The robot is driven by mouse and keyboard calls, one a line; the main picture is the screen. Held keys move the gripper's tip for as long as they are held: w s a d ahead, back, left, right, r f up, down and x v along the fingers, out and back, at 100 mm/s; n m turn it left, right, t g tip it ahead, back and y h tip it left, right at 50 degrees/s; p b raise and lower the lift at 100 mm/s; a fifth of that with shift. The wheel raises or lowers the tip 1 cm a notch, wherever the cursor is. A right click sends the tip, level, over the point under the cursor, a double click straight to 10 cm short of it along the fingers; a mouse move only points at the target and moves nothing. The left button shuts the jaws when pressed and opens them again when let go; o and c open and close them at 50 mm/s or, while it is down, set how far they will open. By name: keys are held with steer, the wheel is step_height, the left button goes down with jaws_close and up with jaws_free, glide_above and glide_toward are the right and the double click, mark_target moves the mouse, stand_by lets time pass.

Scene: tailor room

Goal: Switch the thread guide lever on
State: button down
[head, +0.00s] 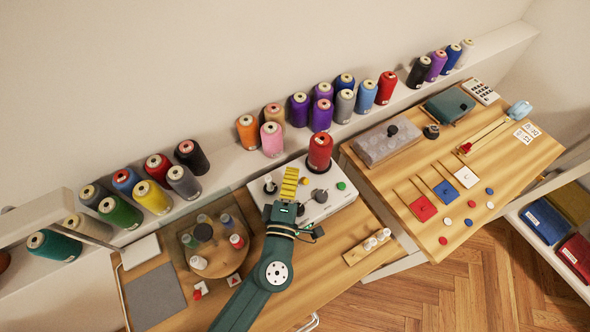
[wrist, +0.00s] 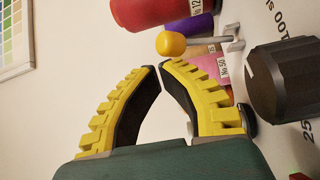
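A lever with a round yellow knob (wrist: 171,44) and a thin metal stalk shows in the wrist view, just beyond my fingertips. In the head view my gripper (head: 290,174) is over the white control box (head: 318,208).
A black dial (wrist: 285,80) is close to the right finger in the wrist view. A red spool (head: 320,152) stands at the back of the box, near my gripper. A small lever (head: 269,184) is left of it, and a green button (head: 341,186) sits at the right.

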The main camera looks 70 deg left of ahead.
steer(key=v, duration=1.1)
